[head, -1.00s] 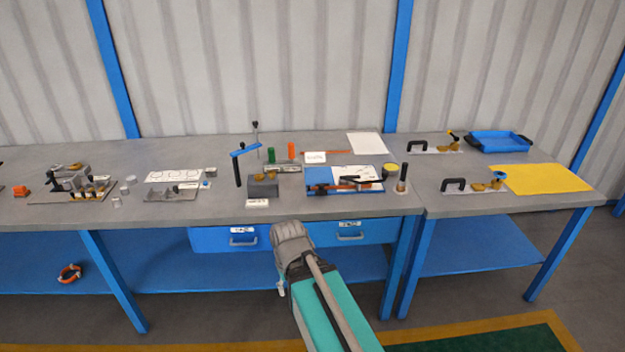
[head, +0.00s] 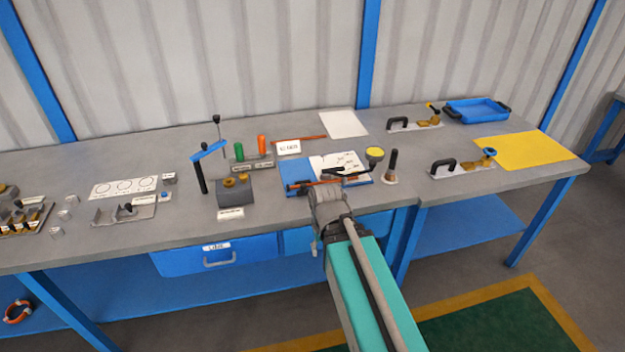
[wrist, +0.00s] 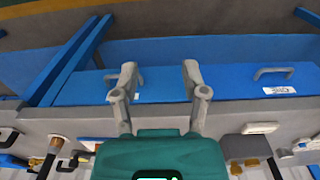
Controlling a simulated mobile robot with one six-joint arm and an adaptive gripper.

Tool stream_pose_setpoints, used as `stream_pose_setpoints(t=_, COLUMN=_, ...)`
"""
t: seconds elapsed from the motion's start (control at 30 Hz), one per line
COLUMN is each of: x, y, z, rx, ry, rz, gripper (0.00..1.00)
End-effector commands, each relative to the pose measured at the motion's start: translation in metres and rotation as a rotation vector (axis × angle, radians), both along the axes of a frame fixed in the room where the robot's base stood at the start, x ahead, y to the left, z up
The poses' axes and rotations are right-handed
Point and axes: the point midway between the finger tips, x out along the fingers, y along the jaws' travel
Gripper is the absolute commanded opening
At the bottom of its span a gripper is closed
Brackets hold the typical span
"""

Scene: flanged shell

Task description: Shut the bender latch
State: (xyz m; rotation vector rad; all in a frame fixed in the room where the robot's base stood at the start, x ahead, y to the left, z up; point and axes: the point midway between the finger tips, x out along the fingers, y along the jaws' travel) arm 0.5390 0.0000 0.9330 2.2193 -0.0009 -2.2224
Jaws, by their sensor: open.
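What looks like the bender is a grey block (head: 236,191) with brass-coloured parts on top, beside a blue bar (head: 209,150) with a black handle (head: 201,172). I cannot pick out its latch or tell how it stands. The block also shows at the lower right of the wrist view (wrist: 246,148). In the head view my gripper is mostly hidden behind my grey wrist, in front of the blue board and right of the block. In the wrist view my gripper (wrist: 158,72) is open and empty, its two fingers apart over the drawer fronts, apart from the bender.
The grey bench (head: 120,242) has blue drawers (head: 215,255) under its front edge. Beside the block are green and orange cylinders (head: 262,145), a blue board (head: 294,171) with papers and a dark upright tool (head: 391,165). A yellow mat (head: 525,147) lies at right.

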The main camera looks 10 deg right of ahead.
Motion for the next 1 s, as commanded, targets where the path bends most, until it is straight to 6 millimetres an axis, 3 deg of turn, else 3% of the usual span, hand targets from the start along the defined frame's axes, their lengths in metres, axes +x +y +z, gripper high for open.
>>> stream_pose_setpoints(t=0.47, x=0.0, y=0.0, z=0.0, rx=0.0, ry=0.0, rz=0.0, gripper=0.57)
stream_pose_setpoints(t=0.5, x=0.0, y=0.0, z=0.0, rx=0.0, ry=0.0, rz=0.0, gripper=0.65)
stream_pose_setpoints(t=0.67, x=0.009, y=0.0, z=0.004, rx=0.0, ry=0.0, rz=0.009, gripper=0.66)
stream_pose_setpoints(t=0.87, x=0.05, y=-0.004, z=0.021, rx=0.0, ry=0.0, rz=0.057, gripper=0.66)
stream_pose_setpoints(t=1.0, x=0.1, y=-0.012, z=0.041, rx=0.0, ry=0.0, rz=0.122, gripper=0.66)
